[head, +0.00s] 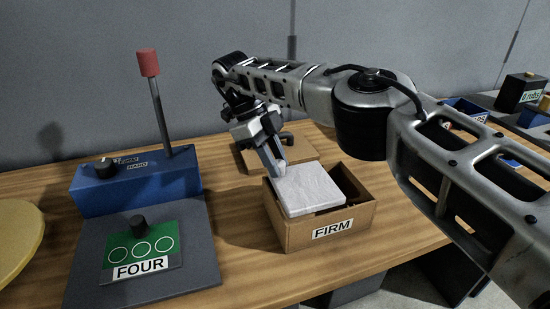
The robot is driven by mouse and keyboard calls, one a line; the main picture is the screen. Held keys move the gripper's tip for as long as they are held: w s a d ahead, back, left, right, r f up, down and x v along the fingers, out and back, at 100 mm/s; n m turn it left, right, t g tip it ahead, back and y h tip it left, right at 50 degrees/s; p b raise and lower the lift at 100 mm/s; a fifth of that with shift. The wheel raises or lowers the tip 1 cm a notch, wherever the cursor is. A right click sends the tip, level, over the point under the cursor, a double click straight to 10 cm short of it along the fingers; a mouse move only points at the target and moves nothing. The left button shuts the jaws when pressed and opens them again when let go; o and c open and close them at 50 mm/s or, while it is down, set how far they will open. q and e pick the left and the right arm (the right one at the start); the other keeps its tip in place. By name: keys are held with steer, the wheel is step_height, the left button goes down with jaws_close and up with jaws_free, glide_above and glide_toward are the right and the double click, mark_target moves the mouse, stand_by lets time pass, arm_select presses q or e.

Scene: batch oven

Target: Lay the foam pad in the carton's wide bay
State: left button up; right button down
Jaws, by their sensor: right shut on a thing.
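The white foam pad (310,189) is at the top of the brown carton (300,233), which has a FIRM label on its front. It covers the left and middle of the opening, and part of the inside shows at the right. I cannot tell whether the pad rests on anything inside. My right gripper (279,168) is shut on the pad at its back left edge, pointing down. My left gripper is not in view.
A blue box (135,183) with a knob and a red-topped lever (148,64) stands at the left. In front is a green FOUR panel (140,255) on a grey base. A brown board (245,157) lies behind the carton. Blue bins (465,106) stand at the right.

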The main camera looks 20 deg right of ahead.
steer(key=shift+f+b, duration=0.4)
steer(key=shift+f, duration=0.3)
stand_by(0.3)
steer(key=shift+f+b, duration=1)
steer(key=shift+f, duration=0.55)
steer(key=c, duration=1.2)
jaws_free()
steer(key=shift+c, duration=0.2)
steer(key=shift+s, duration=0.1)
